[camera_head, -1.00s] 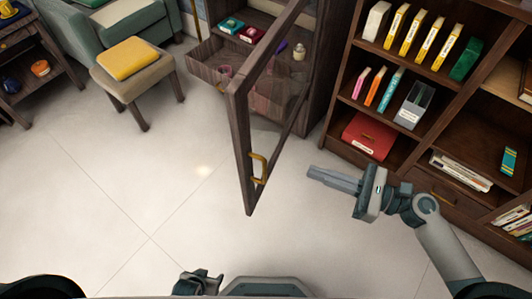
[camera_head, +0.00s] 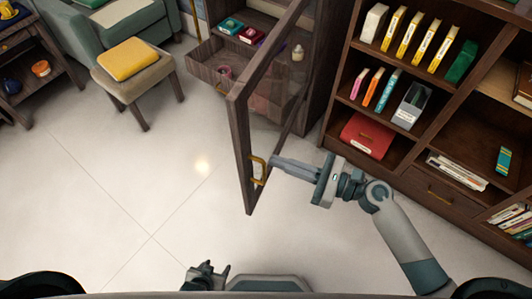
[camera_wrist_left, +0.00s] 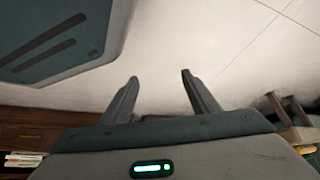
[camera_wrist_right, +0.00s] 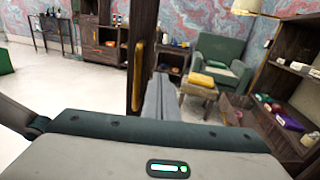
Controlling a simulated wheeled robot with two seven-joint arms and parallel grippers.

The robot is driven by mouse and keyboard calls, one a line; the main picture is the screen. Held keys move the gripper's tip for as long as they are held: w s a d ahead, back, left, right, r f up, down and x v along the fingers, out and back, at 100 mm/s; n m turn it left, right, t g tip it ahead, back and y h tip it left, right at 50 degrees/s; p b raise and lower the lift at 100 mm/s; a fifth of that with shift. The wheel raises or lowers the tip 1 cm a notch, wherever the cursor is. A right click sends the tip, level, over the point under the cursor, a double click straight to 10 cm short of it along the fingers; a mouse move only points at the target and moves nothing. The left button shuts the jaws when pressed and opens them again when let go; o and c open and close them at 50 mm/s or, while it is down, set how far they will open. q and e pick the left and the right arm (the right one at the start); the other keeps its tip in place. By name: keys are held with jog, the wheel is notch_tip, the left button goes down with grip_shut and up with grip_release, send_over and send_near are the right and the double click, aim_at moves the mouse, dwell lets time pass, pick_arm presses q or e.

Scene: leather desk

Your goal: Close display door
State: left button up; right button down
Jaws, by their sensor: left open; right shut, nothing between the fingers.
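The display door (camera_head: 238,142) is a dark wood frame with a glass pane, standing wide open from its cabinet (camera_head: 318,85) in the head view. Its brass handle (camera_head: 258,171) is near the free edge; the handle also shows in the right wrist view (camera_wrist_right: 138,72). My right gripper (camera_head: 272,160) is shut and empty, its tips right beside the door edge and handle; whether they touch I cannot tell. In the right wrist view the closed fingers (camera_wrist_right: 160,100) are just right of the door frame. My left gripper (camera_head: 215,270) is open, low near my base, and its fingers (camera_wrist_left: 158,90) are apart.
An open drawer (camera_head: 215,72) juts out below the cabinet shelf, behind the door. A bookshelf (camera_head: 345,92) stands to the right. A stool (camera_head: 138,82) with a yellow cushion is at the upper left. The floor left of the door is clear.

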aim_at(255, 154)
jog(key=shift+p+x, duration=0.5)
jog(key=shift+x, duration=1.8)
